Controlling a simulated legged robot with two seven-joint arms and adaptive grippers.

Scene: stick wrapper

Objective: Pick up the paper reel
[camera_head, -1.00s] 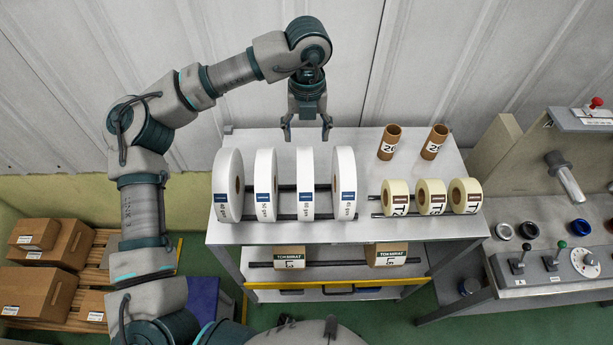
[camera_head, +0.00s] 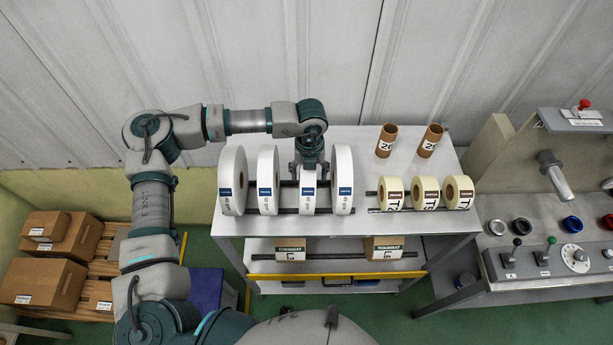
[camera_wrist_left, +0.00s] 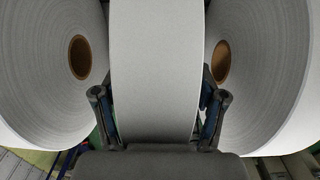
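Several white paper reels stand upright in a row on the table, each with a blue-marked label. My left gripper (camera_head: 308,178) is lowered from behind over the third reel from the left (camera_head: 308,197). In the left wrist view this reel (camera_wrist_left: 155,70) runs between the two fingers (camera_wrist_left: 160,108). The fingers are spread, one on each side of it, and their tips look slightly apart from its faces. The neighbouring reels, left (camera_wrist_left: 45,75) and right (camera_wrist_left: 265,80), stand close outside the fingers. My right gripper is not in view.
Dark rails (camera_head: 365,209) run under the reels. Three cream rolls (camera_head: 425,192) and two brown tubes (camera_head: 387,140) are on the table's right. Boxes (camera_head: 291,248) sit on the lower shelf. A control console (camera_head: 540,258) stands at right; cartons (camera_head: 45,285) lie at left.

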